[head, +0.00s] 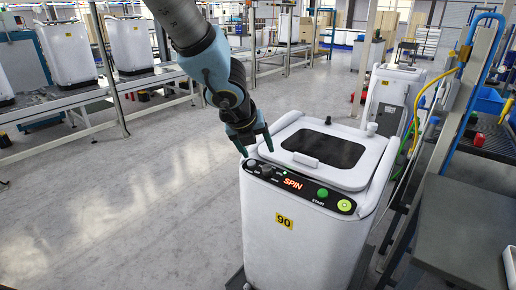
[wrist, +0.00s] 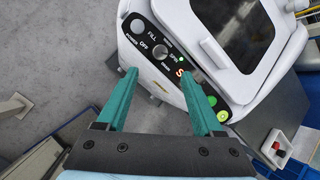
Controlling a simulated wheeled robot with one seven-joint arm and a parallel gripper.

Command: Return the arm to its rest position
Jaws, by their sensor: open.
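My gripper (head: 256,150) hangs from my arm at the back left edge of the white washing machine's control panel. Its two teal fingers are apart with nothing between them. In the wrist view my gripper (wrist: 159,76) has its fingertips over the panel, near the dial (wrist: 161,52). I cannot tell whether a fingertip touches the panel. The white washing machine (head: 275,240) stands upright with its dark-windowed lid (head: 323,148) shut. Its red display (head: 292,183) reads SPIN.
A grey table (head: 465,225) and a blue-railed frame (head: 470,95) stand close on the right. A second white machine (head: 392,100) is behind. A conveyor (head: 150,80) with white machines runs along the left and back. The grey floor (head: 120,220) at the left is clear.

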